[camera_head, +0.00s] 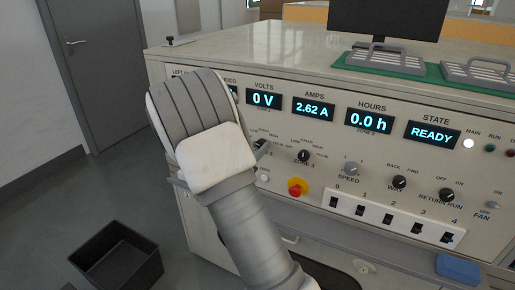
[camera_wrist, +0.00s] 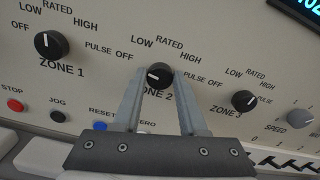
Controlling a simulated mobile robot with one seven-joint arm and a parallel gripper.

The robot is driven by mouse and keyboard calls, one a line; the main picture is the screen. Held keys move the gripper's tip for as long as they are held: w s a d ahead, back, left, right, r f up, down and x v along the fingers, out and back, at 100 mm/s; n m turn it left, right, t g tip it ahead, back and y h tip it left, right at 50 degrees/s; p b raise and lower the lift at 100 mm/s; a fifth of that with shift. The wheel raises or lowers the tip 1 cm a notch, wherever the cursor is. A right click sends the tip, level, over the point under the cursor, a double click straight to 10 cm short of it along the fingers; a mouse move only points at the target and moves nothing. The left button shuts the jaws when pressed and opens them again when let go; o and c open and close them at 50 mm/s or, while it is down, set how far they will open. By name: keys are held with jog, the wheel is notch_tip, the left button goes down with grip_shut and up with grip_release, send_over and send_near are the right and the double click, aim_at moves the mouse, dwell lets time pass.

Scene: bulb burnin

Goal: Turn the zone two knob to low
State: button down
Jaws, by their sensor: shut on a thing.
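The zone two knob (camera_wrist: 159,75) is a round black knob in the middle of the wrist view. My gripper (camera_wrist: 157,80) is shut on it, one finger on each side. In the head view my wrist and forearm hide most of this part of the panel.
The zone one knob (camera_wrist: 51,44) is to the left and the zone three knob (camera_wrist: 245,101) to the right. STOP, JOG and RESET buttons (camera_wrist: 102,125) lie below. The head view shows a red emergency button (camera_head: 297,187), the state display (camera_head: 433,134) reading READY, and a black bin (camera_head: 117,258).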

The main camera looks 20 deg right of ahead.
jog(key=shift+f+m+b, duration=0.1)
jog(key=shift+m+b, duration=0.3)
jog(key=m+b, duration=0.4)
jog(key=shift+f, duration=0.15)
jog(key=m+b, duration=0.3)
jog(key=shift+r, duration=0.2)
dwell(0.5)
jog(key=shift+c, duration=2.3)
grip_release()
jog(key=shift+s, duration=0.1)
jog(key=p+v, duration=0.3)
jog(key=v, duration=1.4)
